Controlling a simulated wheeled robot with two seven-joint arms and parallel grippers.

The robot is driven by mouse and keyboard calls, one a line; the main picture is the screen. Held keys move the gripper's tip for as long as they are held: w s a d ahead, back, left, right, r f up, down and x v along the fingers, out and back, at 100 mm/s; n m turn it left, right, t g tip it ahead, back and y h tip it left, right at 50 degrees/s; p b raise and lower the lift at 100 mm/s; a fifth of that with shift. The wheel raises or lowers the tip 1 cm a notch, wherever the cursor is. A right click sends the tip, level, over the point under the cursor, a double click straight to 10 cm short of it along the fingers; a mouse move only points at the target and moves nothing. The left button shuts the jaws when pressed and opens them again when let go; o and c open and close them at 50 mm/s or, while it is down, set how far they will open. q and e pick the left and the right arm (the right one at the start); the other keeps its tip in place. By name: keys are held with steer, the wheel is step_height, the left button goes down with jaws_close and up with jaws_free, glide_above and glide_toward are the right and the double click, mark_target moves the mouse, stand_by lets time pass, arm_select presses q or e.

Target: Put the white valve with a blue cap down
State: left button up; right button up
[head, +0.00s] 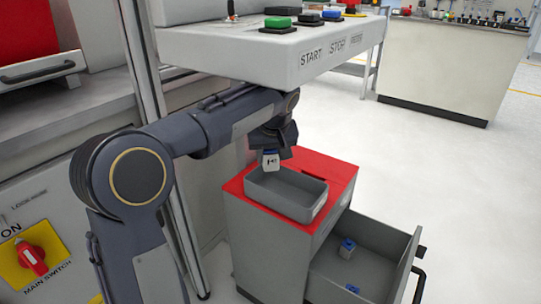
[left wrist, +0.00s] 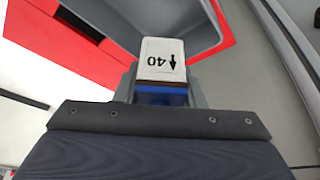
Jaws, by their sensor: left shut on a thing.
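The white valve with a blue cap (head: 271,161) is held by my left gripper (head: 272,150) over the back left part of a grey tray (head: 318,208). In the left wrist view the valve (left wrist: 161,56) shows a white face with "40" and an arrow, and its blue part sits between the two fingers of the gripper (left wrist: 163,92). The gripper is shut on it. The tray's grey inside shows behind the valve in that view. I cannot tell the exact height of the valve above the tray floor. My right gripper is not in view.
The tray stands on a red-topped grey cabinet (head: 343,170). A button panel (head: 316,52) overhangs my left arm. A metal post (head: 150,85) stands left of it. The visible tray floor is clear.

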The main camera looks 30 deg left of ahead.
arm_select(q)
steer(key=shift+s+d+f, duration=0.1)
steer(key=shift+f, duration=0.65)
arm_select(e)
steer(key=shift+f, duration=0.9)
arm_select(q)
steer(key=shift+r, duration=0.1)
steer(key=shift+f+b, duration=0.4)
steer(key=shift+f, duration=0.25)
steer(key=o, duration=1)
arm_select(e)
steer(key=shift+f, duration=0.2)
